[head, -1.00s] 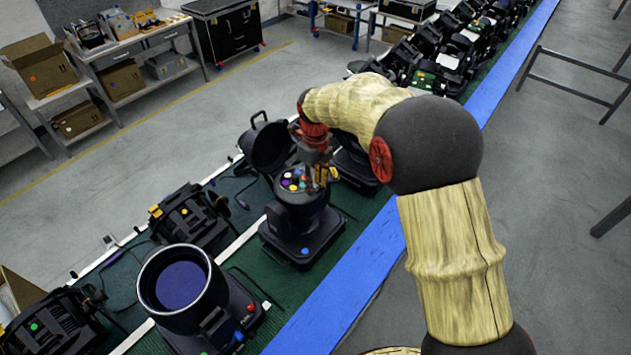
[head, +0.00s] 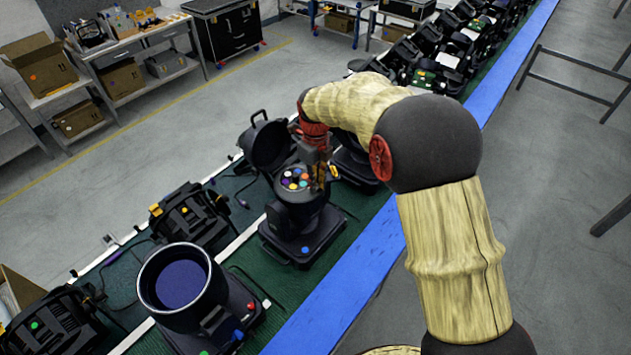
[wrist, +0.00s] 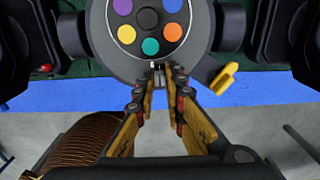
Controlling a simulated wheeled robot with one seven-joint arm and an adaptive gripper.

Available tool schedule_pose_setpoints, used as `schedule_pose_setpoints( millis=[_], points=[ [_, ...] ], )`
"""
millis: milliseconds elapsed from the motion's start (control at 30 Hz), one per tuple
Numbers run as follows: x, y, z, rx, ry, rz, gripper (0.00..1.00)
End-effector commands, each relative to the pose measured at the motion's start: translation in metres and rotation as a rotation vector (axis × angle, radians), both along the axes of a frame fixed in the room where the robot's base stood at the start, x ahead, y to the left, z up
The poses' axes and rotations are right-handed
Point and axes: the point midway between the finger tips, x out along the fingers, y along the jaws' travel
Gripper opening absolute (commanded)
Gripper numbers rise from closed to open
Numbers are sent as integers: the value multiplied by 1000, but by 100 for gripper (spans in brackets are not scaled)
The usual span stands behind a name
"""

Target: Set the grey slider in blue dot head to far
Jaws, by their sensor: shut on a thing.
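The blue dot head (head: 297,215) is a black lamp standing on the green belt, with a blue dot (head: 305,250) on its base. Its top face carries a disc of coloured spots, which shows in the wrist view as a dark disc (wrist: 175,28) in a grey round housing. The small grey slider (wrist: 158,67) is at the housing's near edge, between my fingertips and partly hidden by them. My gripper (wrist: 159,80) is shut on the slider. In the head view my gripper (head: 318,180) is at the right side of the lamp's top.
A yellow lever (wrist: 224,78) sticks out just right of my fingers. A wide-mouthed lamp (head: 180,285) with red and blue dots stands in front. Another black lamp (head: 266,145) stands close behind. The blue strip (head: 350,270) along the belt is clear.

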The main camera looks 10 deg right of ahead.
Motion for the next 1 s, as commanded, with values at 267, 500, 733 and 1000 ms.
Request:
schedule_pose_setpoints(
  millis=[267, 500, 733, 1000],
  points=[
    [0, 0, 0, 0, 0, 0, 0],
    [2, -2, 0, 0, -1, -1, 0],
    [18, -18, 0, 0, 0, -1, 0],
    [18, -17, 1, 1, -2, -1, 14]
  ],
)
